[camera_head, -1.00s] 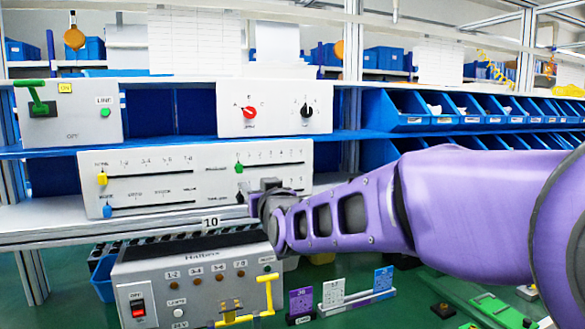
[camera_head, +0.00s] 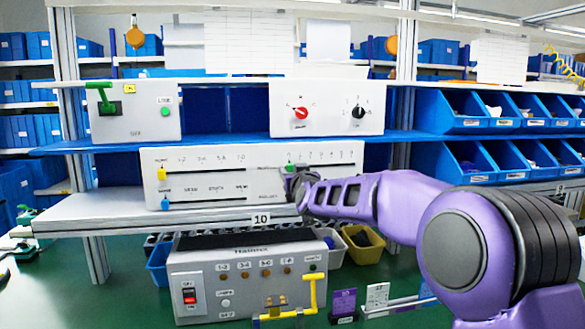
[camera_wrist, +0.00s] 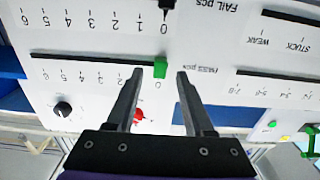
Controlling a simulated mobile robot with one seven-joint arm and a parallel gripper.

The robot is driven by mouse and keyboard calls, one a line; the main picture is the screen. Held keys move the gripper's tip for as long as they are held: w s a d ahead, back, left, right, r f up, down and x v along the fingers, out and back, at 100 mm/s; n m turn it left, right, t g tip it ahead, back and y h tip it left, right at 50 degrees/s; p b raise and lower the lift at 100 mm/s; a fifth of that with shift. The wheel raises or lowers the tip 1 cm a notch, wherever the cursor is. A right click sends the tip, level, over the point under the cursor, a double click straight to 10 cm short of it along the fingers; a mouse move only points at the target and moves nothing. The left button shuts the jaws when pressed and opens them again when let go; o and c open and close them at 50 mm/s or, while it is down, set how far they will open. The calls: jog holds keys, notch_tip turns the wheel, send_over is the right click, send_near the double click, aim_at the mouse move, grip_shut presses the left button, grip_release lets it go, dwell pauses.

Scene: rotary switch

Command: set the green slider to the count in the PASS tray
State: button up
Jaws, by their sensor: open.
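The green slider (camera_head: 290,168) sits at the left end of its slot on the white panel (camera_head: 205,203). In the wrist view, which is upside down, the green slider (camera_wrist: 160,68) stands by the 0 of a scale marked 0 to 6, labelled "PASS pcs". My gripper (camera_wrist: 161,73) is open, with one finger on each side of the slider; I cannot tell whether they touch it. In the head view my gripper (camera_head: 291,178) is just below the slider and hides part of the panel. I cannot make out a PASS tray.
A black slider (camera_wrist: 166,5) on the "FAIL pcs" slot stands close to the green one. Yellow (camera_head: 161,174) and blue (camera_head: 165,203) sliders are at the panel's left. A knob panel (camera_head: 325,120) is above. A grey box (camera_head: 245,290) with switches stands below.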

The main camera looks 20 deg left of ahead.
jog(key=shift+x, duration=0.75)
grip_shut()
dwell(1.0)
